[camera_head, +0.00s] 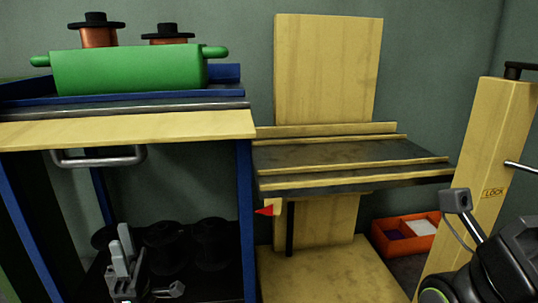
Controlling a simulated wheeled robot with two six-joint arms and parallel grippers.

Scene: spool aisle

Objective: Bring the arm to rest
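My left gripper (120,246) is at the lower left, with its grey fingers pointing up in front of the dark lower shelf. I see no object between the fingers, but their spacing is unclear from this angle. It is below the yellow shelf board and the metal handle, apart from both in the picture. My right arm (510,262) comes in at the lower right edge, and its gripper fingers are outside the picture.
A green bin (128,70) stands on the blue-framed rack (246,215), with copper spools (98,32) behind it. Dark spools (210,243) lie on its lower shelf. A yellow stand with a dark tray (340,160), an orange box (404,247) and a yellow post (480,170) are to the right.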

